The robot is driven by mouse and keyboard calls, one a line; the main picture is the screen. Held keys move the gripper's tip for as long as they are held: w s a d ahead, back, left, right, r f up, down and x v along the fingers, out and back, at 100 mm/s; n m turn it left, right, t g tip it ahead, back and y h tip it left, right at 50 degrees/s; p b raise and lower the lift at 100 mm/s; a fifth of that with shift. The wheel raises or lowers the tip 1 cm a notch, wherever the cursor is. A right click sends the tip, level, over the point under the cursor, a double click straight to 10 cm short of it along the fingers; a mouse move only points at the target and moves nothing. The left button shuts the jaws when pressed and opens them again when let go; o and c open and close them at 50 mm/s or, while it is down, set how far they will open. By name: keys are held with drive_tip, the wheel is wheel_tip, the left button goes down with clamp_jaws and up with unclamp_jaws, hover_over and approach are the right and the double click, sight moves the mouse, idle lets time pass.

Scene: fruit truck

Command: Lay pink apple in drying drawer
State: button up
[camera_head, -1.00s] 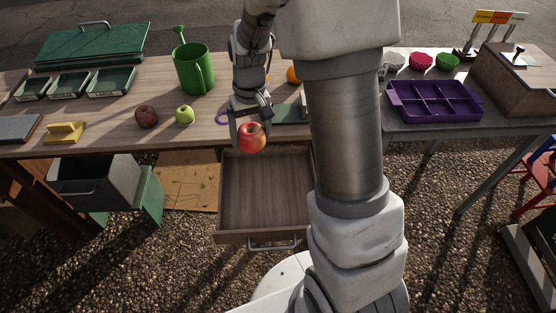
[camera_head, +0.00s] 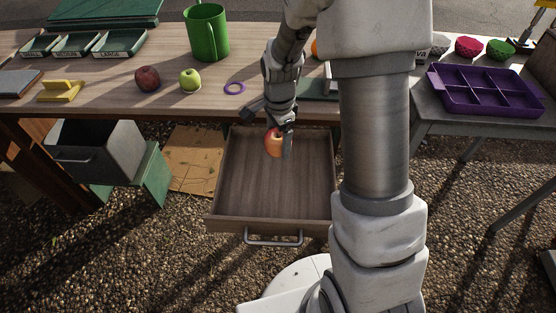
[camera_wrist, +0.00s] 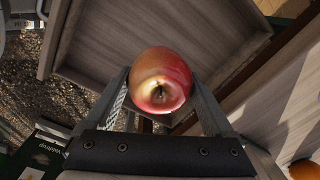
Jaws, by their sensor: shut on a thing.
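A pinkish-red apple with a yellow patch (camera_head: 274,143) is held between the fingers of my gripper (camera_head: 280,135). In the wrist view the apple (camera_wrist: 160,80) sits between both fingers, stem end toward the camera. The wooden drawer (camera_head: 262,217) is pulled out below the table edge and looks empty. My gripper and the apple are over the back part of the drawer. I cannot tell exactly how high the apple is above its floor. The drawer (camera_wrist: 95,75) also shows behind the apple in the wrist view.
A grey bin (camera_head: 97,150) is left of the drawer. A purple tray (camera_head: 486,90) lies on the right table.

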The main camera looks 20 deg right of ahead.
wheel_tip(320, 180, down, 4)
drive_tip(key=m+b, duration=0.2)
drive_tip(key=m, duration=0.1)
drive_tip(key=shift+w, duration=0.1)
drive_tip(key=b, duration=0.5)
hover_over(278, 176)
drive_tip(key=shift+f, duration=3.55)
drive_tip(key=shift+f+b, duration=0.75)
drive_tip(key=shift+f, duration=0.25)
drive_tip(key=o, duration=1.3)
drive_tip(key=shift+c, duration=0.2)
drive_tip(key=shift+r, duration=0.1)
drive_tip(key=shift+r+p, duration=4.15)
drive_tip(key=shift+r, duration=0.9)
